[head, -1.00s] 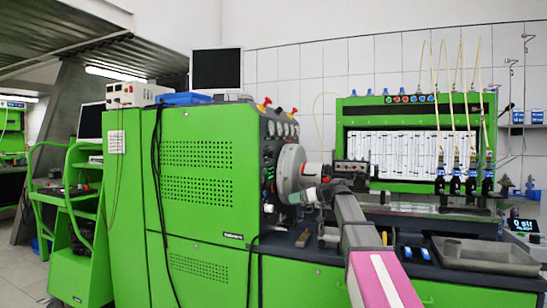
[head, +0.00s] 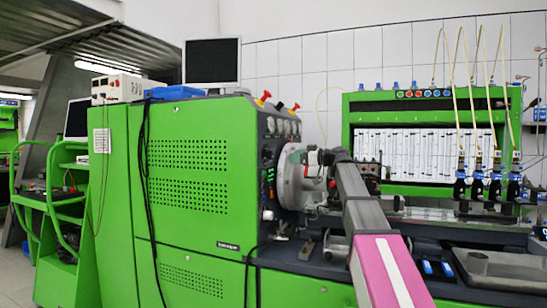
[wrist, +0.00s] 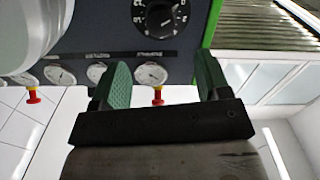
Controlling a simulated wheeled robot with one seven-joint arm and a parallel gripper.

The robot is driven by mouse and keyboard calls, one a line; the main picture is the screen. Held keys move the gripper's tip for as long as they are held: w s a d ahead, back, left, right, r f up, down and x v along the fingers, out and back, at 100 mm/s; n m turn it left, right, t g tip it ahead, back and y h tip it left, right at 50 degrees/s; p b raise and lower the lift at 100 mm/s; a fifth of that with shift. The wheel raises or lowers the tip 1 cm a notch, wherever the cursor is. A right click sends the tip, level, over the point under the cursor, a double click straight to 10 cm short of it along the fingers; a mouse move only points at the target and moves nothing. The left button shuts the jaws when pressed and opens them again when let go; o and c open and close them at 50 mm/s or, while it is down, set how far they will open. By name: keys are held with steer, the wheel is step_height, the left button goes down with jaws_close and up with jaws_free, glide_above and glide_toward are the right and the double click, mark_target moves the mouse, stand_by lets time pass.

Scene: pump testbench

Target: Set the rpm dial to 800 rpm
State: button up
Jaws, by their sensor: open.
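A black round dial (wrist: 163,18) with white scale marks sits on the dark panel (wrist: 105,35) in the wrist view, cut by the top edge. Its setting is too small to read. My gripper (wrist: 161,78) is open and empty, its two green-faced fingers wide apart. In the picture the dial lies above and between the fingertips, with no contact visible. In the head view my arm (head: 365,215) reaches toward the control panel of the green bench (head: 190,180). The dial and fingertips cannot be made out there.
A pale rounded housing (wrist: 25,35) stands close at the left in the wrist view. Several white gauges (wrist: 60,75) and red-yellow knobs (wrist: 157,96) line the panel. Tubes and a glass-fronted rack (head: 425,150) stand to the right in the head view.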

mark_target(273, 155)
steer(key=x, duration=1)
steer(key=shift+a, duration=0.2)
steer(key=c, duration=0.9)
